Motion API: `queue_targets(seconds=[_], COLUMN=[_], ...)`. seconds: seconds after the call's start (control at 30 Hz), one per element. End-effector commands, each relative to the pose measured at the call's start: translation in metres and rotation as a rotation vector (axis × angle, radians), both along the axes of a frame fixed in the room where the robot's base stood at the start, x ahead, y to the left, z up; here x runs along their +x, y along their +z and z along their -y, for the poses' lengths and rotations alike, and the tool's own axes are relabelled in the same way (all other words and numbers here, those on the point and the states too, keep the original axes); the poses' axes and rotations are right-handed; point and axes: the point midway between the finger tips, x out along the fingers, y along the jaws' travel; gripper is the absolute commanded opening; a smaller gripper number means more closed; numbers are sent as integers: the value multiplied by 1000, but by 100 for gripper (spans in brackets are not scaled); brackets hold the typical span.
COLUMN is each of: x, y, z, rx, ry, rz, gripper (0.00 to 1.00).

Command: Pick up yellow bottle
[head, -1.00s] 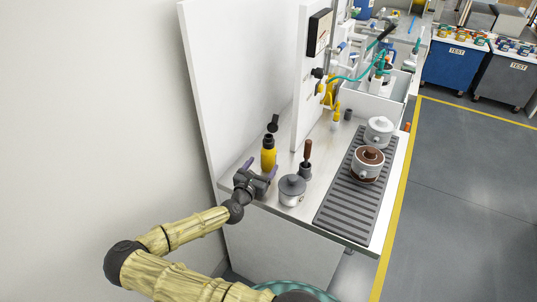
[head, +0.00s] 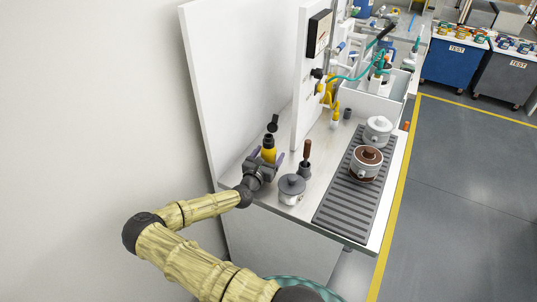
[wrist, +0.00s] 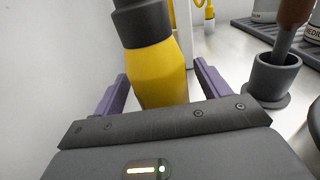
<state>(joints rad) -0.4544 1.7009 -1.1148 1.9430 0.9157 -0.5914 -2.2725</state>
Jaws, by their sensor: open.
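The yellow bottle (head: 268,153) with a black cap stands upright on the white counter, near its left end. In the wrist view the bottle (wrist: 160,72) fills the middle, between the two purple fingers. My gripper (head: 267,160) is open in front of the bottle, with one finger on each side of it. In the wrist view the gripper (wrist: 160,95) shows gaps between the fingers and the bottle. The gripper body hides the lower part of the bottle in both views.
A lidded grey pot (head: 291,188) and a dark cup holding a brown-handled tool (head: 306,158) stand close on the right. A ribbed dark mat (head: 338,205) bears two more pots. A white wall panel (head: 240,80) rises behind on the left.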

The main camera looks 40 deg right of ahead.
Motion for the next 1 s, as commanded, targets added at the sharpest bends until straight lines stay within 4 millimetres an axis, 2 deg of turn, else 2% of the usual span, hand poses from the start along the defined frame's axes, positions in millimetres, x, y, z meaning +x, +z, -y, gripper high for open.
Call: queue_targets(seconds=[0.37, 0.63, 0.87, 1.0], x=[0, 0, 0, 1], y=[0, 0, 1, 9], z=[0, 0, -1, -1], rx=[0, 0, 0, 0], ry=[0, 0, 1, 1], rz=[1, 1, 1, 4], gripper=[75, 22, 22, 22])
